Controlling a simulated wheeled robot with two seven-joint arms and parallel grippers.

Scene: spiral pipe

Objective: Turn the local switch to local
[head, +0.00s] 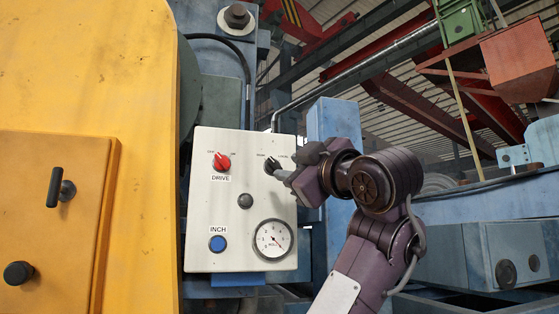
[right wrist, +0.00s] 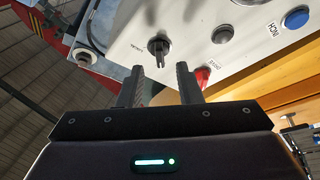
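The black local switch (head: 271,164) is at the upper right of the pale control panel (head: 203,255), with a small label on each side of it; the right one appears to read LOCAL. My right gripper (head: 283,177) is at the panel's right edge, close to this switch and partly over it. In the right wrist view the switch (right wrist: 158,47) lies just beyond and between the two fingertips of my open gripper (right wrist: 160,70), with nothing held. I cannot tell exactly which label its handle points to. My left gripper is not in view.
The panel also carries a red DRIVE switch (head: 221,161), a dark round button (head: 245,201), a blue INCH button (head: 217,243) and a dial gauge (head: 272,239). A yellow housing (head: 90,80) stands left. Blue machinery (head: 460,255) fills the right.

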